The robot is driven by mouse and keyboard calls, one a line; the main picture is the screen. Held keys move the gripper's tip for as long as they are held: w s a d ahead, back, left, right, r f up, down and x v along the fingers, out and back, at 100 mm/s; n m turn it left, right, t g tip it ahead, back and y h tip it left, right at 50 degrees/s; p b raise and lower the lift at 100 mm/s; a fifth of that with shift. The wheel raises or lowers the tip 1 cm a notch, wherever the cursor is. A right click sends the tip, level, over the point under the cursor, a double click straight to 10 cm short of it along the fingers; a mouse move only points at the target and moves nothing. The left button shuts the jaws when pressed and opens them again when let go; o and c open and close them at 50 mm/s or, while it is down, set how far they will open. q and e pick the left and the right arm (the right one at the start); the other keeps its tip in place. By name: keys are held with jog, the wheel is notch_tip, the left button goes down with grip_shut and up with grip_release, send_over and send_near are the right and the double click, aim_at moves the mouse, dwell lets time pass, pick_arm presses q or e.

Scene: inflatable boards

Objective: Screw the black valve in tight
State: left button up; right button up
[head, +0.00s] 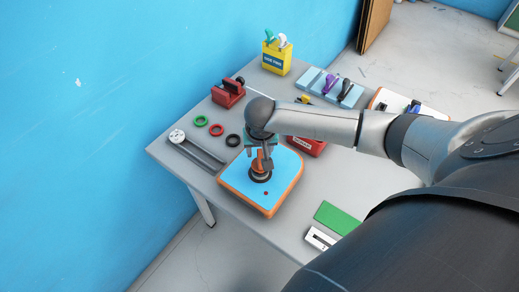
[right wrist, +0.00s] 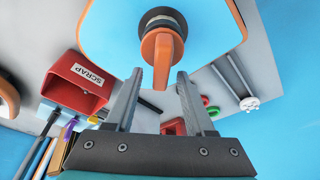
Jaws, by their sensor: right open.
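The black valve (head: 260,177) sits upright in the light-blue board with the orange edge (head: 285,190), on the grey table. In the right wrist view the black valve (right wrist: 163,18) shows as a dark ring, with an orange wrench-like handle (right wrist: 162,52) standing on it. My right gripper (head: 262,162) is above the valve in the head view. In the right wrist view my right gripper (right wrist: 160,76) is open, its fingertips on either side of the orange handle's end, with gaps visible. The valve's thread and seat are hidden. My left gripper is not in view.
A red SCRAP bin (right wrist: 78,80) stands close to the board. Green (head: 201,121), red (head: 216,129) and black (head: 233,140) rings lie at the left, near a grey tool with a white round end (head: 177,136). A red block (head: 228,93) and yellow box (head: 277,57) stand behind.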

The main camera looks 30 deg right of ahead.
jog(key=shift+r, duration=0.1)
jog(key=p+v, duration=0.1)
jog(key=v, duration=1.4)
jog(key=shift+p, duration=0.4)
jog(key=shift+d, duration=0.1)
